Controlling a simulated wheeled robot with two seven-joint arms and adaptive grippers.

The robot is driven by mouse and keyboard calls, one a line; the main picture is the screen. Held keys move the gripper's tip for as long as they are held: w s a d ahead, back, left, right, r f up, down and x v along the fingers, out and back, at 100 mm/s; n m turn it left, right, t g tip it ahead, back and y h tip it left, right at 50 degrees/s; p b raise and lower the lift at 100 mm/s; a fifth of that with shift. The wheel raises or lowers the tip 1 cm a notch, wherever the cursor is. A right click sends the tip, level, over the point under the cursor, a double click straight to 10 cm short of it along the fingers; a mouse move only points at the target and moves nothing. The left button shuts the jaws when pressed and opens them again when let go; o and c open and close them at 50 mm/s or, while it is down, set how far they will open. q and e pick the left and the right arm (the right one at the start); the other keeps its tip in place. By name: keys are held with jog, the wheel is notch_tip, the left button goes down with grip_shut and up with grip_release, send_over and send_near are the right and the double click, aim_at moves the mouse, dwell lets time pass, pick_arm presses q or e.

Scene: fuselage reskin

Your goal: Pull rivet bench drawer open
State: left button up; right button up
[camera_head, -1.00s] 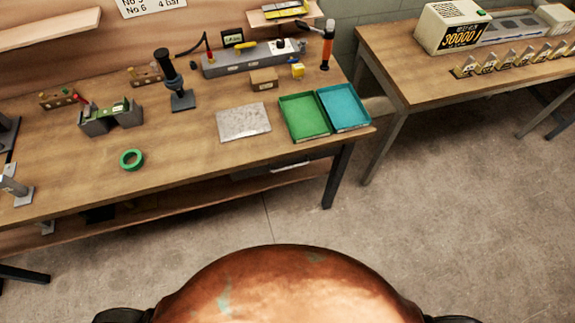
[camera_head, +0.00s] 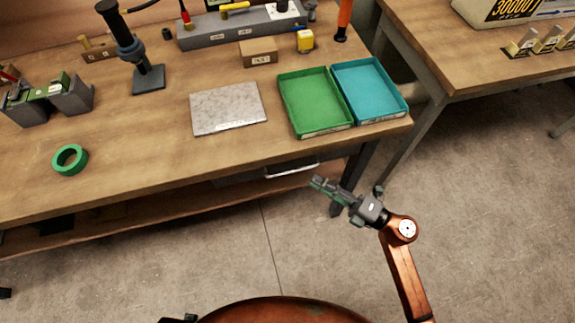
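The rivet bench (camera_head: 150,150) is a wooden-topped bench filling the upper left. Under its top, near the right end, is a dark drawer front with a light handle strip (camera_head: 292,171), partly hidden in shadow below the edge. It looks shut. My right gripper (camera_head: 318,183) is just right of and slightly below the handle in the picture, apart from it as far as I can see, and points left. Nothing shows in it; its fingers are too small and edge-on to tell their opening.
On the bench are a green tray (camera_head: 314,101), a teal tray (camera_head: 368,90), a metal plate (camera_head: 228,107) and a green tape roll (camera_head: 69,160). A bench leg (camera_head: 357,166) stands behind my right gripper. A second bench (camera_head: 436,48) is at right. The floor in front is clear.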

aim_at(294, 170)
pick_arm(q)
jog(key=shift+w+d+r+t+b, duration=0.4)
jog(key=shift+w+d+r+b, duration=0.35)
jog(key=shift+w+b, duration=0.1)
pick_arm(e)
jog(key=shift+s+x, duration=0.1)
jog(key=shift+x, duration=1.9)
jog(key=shift+s+x, duration=0.15)
jog(key=shift+x, duration=1.85)
jog(key=shift+r, duration=0.2)
jog(key=shift+c, duration=0.4)
grip_shut()
